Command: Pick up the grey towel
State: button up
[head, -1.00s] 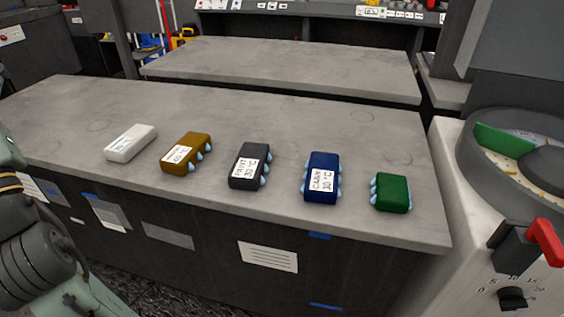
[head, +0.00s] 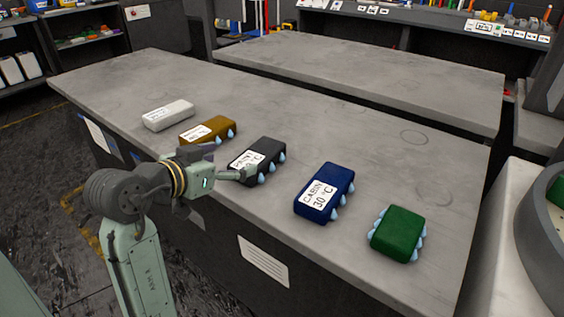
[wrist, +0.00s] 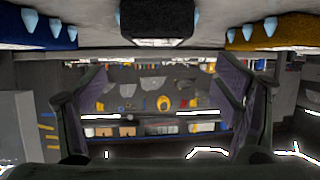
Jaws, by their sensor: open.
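The grey towel (head: 262,150) is a dark grey folded block with a white label and light-blue drops along its side. It lies flat on the grey workbench (head: 385,140), between a brown towel (head: 207,130) and a blue towel (head: 325,192). My gripper (head: 226,166) is at the bench's near edge, close in front of the grey towel and partly covering it. In the wrist view the two fingers stand wide apart with nothing between them, and the grey towel (wrist: 157,18) shows at the top centre, beyond the gap. I cannot tell whether a finger touches it.
A white towel (head: 168,115) lies at the far left of the row and a green towel (head: 398,233) at the right end. The neighbouring towels leave narrow gaps. The bench behind the row is clear. A round-topped machine (head: 510,235) stands at the right.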

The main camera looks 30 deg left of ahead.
aim_at(257, 154)
jog(key=x, duration=0.4)
jog(key=shift+w+f+p, duration=0.15)
jog(key=shift+f+p, duration=0.1)
jog(key=shift+p, duration=0.1)
jog(key=shift+p+x, duration=0.9)
jog(key=shift+x, duration=2.3)
jog(key=shift+d+r, duration=0.1)
jog(key=shift+d, duration=0.05)
jog(key=c, duration=1.4)
jog(key=shift+o, duration=0.2)
